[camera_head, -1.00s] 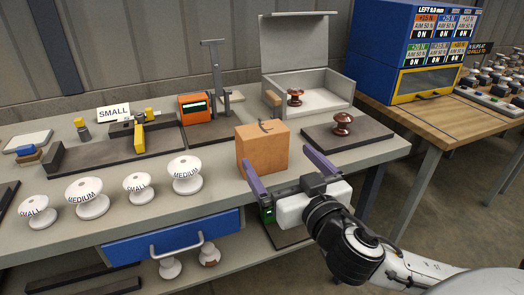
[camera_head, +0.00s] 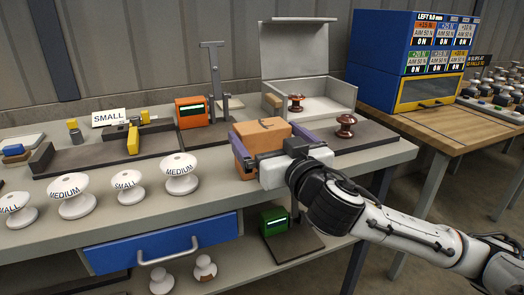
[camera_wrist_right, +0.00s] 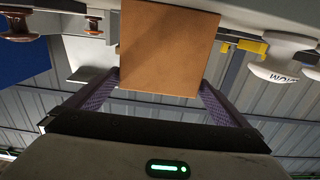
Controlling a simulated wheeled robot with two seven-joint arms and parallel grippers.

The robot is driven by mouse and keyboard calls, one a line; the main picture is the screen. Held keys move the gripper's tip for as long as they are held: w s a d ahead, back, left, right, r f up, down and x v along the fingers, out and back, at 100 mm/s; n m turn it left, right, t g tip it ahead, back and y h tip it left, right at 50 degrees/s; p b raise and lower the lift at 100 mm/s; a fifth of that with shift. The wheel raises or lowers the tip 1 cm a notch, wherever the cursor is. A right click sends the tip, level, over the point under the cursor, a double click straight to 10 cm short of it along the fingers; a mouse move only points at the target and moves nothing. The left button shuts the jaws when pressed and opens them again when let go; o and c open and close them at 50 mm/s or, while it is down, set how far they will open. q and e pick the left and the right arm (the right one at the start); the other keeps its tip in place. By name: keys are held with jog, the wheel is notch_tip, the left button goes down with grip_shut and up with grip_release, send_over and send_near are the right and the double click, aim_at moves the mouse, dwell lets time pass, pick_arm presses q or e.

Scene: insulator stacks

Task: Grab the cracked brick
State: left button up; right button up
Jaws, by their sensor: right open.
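The cracked brick (camera_head: 265,135) is an orange-brown block with a dark crack mark on its top, standing on the grey bench. It also shows in the right wrist view (camera_wrist_right: 168,45), between the two purple fingers. My right gripper (camera_head: 270,148) is at the brick's near side, with one finger along its left side and the other along its right side. The fingers are open around the brick. In the wrist view (camera_wrist_right: 160,95) a small gap shows by the fingers. My left gripper is not in view.
White insulators (camera_head: 125,187) stand in a row left of the brick. A brown insulator (camera_head: 345,125) stands on a dark plate just right of the gripper. An open grey box (camera_head: 335,95) and an orange gauge (camera_head: 194,112) are behind. A blue drawer (camera_head: 160,240) is below.

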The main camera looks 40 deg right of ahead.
jog(key=shift+x, duration=1.6)
jog(key=shift+c, duration=0.4)
jog(key=c, duration=1.1)
jog(key=shift+r, duration=0.15)
